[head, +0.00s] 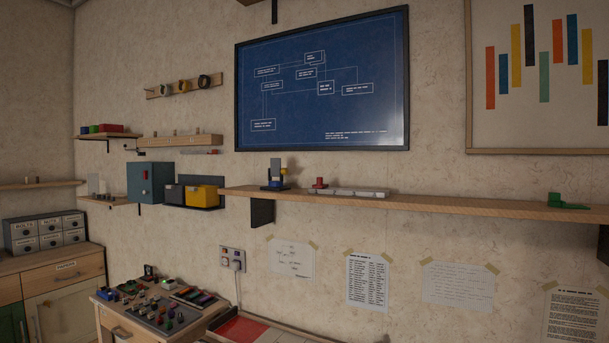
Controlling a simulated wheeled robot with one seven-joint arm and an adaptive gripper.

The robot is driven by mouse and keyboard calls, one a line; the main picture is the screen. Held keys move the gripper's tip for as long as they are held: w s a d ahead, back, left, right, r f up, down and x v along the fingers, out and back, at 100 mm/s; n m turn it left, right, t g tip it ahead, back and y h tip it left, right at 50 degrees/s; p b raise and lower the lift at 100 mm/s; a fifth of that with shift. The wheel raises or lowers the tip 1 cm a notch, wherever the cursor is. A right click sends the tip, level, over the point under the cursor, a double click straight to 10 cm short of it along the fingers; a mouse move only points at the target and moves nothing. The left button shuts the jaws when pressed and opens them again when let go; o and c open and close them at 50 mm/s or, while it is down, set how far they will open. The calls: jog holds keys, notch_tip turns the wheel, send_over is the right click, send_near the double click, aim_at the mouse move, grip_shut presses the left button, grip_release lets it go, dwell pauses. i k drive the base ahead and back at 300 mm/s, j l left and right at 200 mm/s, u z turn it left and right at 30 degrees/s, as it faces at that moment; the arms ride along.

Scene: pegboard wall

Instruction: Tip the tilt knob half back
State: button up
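I see no part clearly marked as the tilt knob. A dark control panel (145,313) with several small coloured knobs and levers lies on the wooden bench at the lower left. The knobs are too small for me to tell which one tilts or how far any is tipped. A red knob-like piece (320,183) stands on the long wall shelf, and a green piece (566,202) sits at that shelf's right end. My gripper is not in view.
The long wooden shelf (430,203) juts from the wall across the middle and right. A teal box (146,182) and a yellow bin (202,195) hang at the left. A drawer cabinet (65,267) stands at the far left.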

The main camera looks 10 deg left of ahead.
aim_at(275, 162)
jog(key=u, duration=0.7)
